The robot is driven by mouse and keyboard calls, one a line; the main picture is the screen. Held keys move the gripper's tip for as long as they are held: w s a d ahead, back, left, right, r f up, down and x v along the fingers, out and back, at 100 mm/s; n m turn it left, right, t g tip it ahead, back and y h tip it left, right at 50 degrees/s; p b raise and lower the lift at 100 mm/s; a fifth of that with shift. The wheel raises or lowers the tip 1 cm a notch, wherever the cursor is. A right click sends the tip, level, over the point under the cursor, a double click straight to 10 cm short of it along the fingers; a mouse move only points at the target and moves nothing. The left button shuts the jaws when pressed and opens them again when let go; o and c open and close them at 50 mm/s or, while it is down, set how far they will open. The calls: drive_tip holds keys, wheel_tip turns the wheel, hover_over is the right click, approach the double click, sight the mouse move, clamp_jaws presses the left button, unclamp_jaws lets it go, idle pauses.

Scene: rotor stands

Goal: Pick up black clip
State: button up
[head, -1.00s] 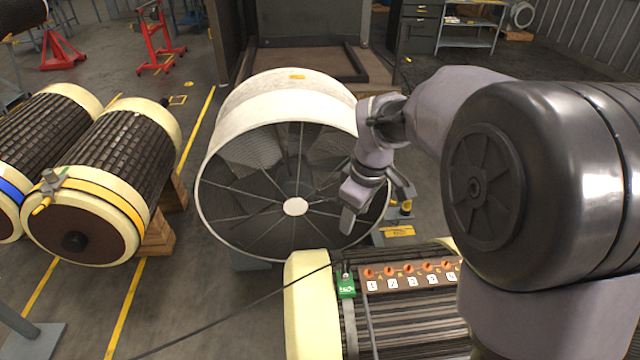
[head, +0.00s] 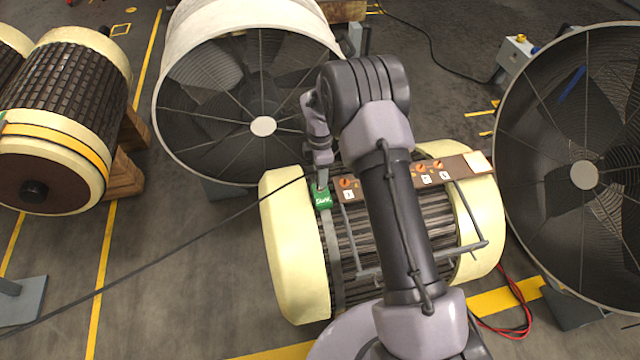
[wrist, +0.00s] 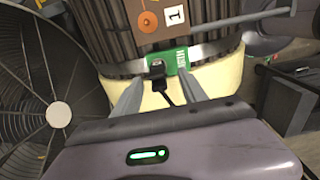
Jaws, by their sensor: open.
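The black clip (wrist: 157,70) sits on the grey metal band (wrist: 209,51) around the near rotor, beside a green tag (wrist: 182,59) with white lettering. A black cable runs from the clip. In the wrist view my gripper (wrist: 160,77) is open, one finger on each side of the clip, apart from each other. I cannot tell whether they touch it. In the head view my gripper (head: 321,177) is just above the green tag (head: 323,198), and the clip is too small or hidden to make out.
The rotor (head: 292,250) has cream ends and a brown board (head: 404,182) with numbered orange knobs. Grey rods cross its front. Large fans stand behind (head: 263,126) and at right (head: 584,175). The black cable (head: 200,228) stretches left over the floor.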

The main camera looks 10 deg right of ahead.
wheel_tip(320, 180, down, 5)
drive_tip(key=shift+w+r+b, duration=0.15)
drive_tip(key=shift+b, duration=0.9)
drive_tip(key=shift+r, duration=0.2)
drive_tip(key=shift+c, duration=0.2)
clamp_jaws()
